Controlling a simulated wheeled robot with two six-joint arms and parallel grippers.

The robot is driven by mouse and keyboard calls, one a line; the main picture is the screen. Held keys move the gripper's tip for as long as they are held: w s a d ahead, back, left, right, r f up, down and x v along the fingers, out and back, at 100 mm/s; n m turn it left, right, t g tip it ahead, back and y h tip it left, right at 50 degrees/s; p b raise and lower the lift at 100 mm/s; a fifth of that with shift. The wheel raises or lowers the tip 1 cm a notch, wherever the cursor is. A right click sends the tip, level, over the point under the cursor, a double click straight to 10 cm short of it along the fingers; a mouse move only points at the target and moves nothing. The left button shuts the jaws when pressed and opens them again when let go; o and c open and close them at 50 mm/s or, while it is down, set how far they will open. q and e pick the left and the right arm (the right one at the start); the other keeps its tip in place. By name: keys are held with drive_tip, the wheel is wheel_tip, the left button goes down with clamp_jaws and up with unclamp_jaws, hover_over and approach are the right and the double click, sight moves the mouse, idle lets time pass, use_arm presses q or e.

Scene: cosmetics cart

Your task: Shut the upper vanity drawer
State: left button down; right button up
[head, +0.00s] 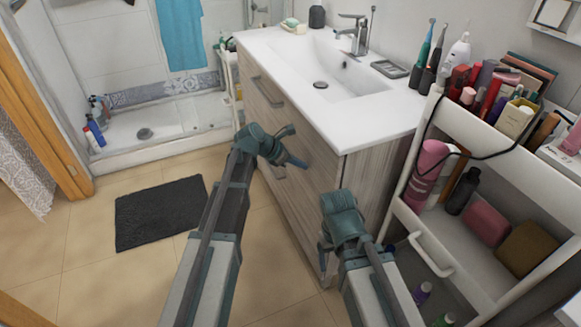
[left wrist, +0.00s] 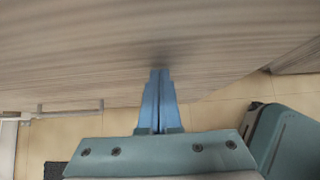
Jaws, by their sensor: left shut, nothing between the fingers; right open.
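The vanity (head: 365,180) has a grey wood-grain front under a white top. Its upper drawer (head: 290,120) has a long bar handle (head: 267,92); I see no clear gap around the drawer front. My left gripper (head: 298,163) is shut and empty, its fingers pointing at the wood front. In the left wrist view the blue shut fingertips (left wrist: 159,75) are at or very near a wood-grain panel (left wrist: 150,45); contact cannot be told. My right gripper (head: 324,250) is open, low beside the vanity's near corner, its fingers mostly hidden.
A white cart (head: 440,225) with bottles and boxes stands at the right, close to my right arm. A basin (head: 325,75) and tap (head: 355,35) are on the vanity top. A dark mat (head: 160,212) lies on open tiled floor at the left.

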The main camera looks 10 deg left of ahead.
use_arm(q)
drive_tip(key=shift+w+d, duration=0.35)
drive_tip(key=shift+d, duration=0.15)
drive_tip(key=shift+r, duration=0.1)
use_arm(e)
drive_tip(key=shift+a, duration=0.1)
use_arm(q)
drive_tip(key=s+a+r+p, duration=0.6)
drive_tip(key=a+r+p, duration=0.1)
drive_tip(key=a, duration=0.3)
use_arm(e)
wheel_tip(320, 180, up, 7)
drive_tip(key=shift+a, duration=0.45)
use_arm(q)
drive_tip(key=shift+d+f, duration=0.1)
use_arm(e)
drive_tip(key=shift+s, duration=0.1)
